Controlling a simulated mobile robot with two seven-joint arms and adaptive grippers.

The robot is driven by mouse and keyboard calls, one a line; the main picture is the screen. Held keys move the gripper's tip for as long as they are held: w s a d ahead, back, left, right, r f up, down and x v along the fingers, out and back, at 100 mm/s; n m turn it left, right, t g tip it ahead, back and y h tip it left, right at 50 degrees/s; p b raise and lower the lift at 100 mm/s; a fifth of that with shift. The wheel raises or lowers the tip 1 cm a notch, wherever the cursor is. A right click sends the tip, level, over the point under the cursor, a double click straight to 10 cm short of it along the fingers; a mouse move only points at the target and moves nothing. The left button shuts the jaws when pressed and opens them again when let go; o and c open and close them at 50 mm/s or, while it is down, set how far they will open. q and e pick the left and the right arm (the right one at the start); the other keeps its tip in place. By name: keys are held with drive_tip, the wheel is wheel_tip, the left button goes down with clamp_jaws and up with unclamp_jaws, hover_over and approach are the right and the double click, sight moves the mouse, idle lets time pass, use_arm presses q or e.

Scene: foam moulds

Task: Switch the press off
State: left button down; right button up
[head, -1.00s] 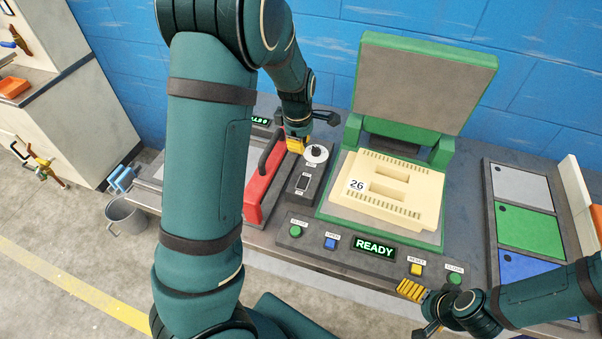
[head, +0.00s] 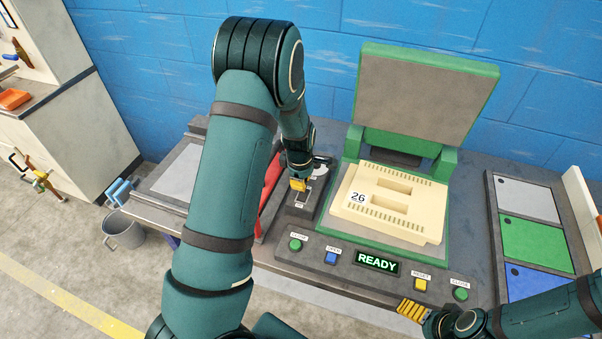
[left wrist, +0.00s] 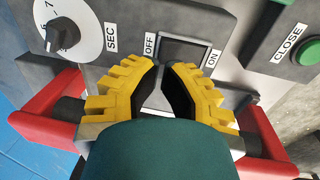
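The press (head: 436,165) stands open with its grey lid plate raised, and a cream mould marked 26 (head: 388,200) lies on its bed. Its display (head: 377,263) reads READY. The dark rocker switch (left wrist: 186,52) lies between the OFF and ON labels in the left wrist view; its tilt is unclear. My left gripper (left wrist: 162,67) has its yellow fingertips close together with a narrow gap and nothing between them, right at the switch's edge, near the OFF label; contact is unclear. In the head view the left gripper (head: 298,187) partly hides the switch. My right gripper (head: 412,309) is by the panel's front right edge.
A white timer dial (left wrist: 62,35) is beside the switch. A red handle (head: 270,182) runs along the left of the switch box. Green CLOSE buttons (head: 295,244), a blue OPEN button (head: 331,257) and a yellow RESET button (head: 420,285) line the front.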

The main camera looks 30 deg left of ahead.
use_arm(q)
drive_tip(key=shift+f, duration=0.85)
drive_tip(key=shift+w+f, duration=0.15)
drive_tip(key=shift+f, duration=0.4)
drive_tip(key=shift+r+p, duration=0.6)
drive_tip(key=shift+r, duration=0.25)
